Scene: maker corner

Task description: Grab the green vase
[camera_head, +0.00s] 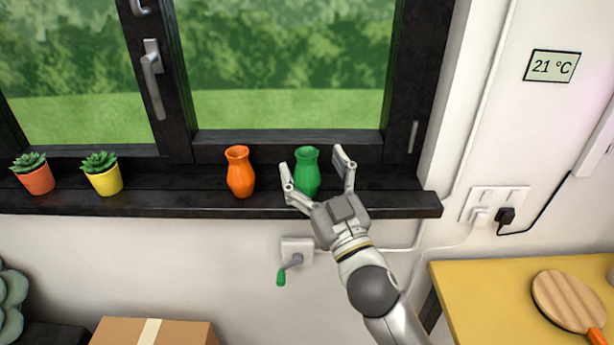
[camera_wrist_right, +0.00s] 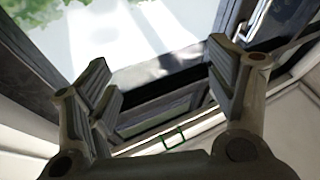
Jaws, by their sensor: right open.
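The green vase (camera_head: 307,172) stands upright on the black window sill (camera_head: 400,205), to the right of an orange vase (camera_head: 239,172). My right gripper (camera_head: 314,162) is open, with one finger on the left of the green vase and the other on its right. Gaps show between the vase and the fingers in the head view. In the right wrist view the open fingers (camera_wrist_right: 160,65) frame window and wall parts; I cannot make out the vase there. My left gripper is not in view.
Succulents in an orange pot (camera_head: 38,179) and a yellow pot (camera_head: 105,178) stand at the sill's left. The window frame (camera_head: 290,143) rises behind the vases. A yellow table (camera_head: 480,305) and a cardboard box (camera_head: 190,335) are below.

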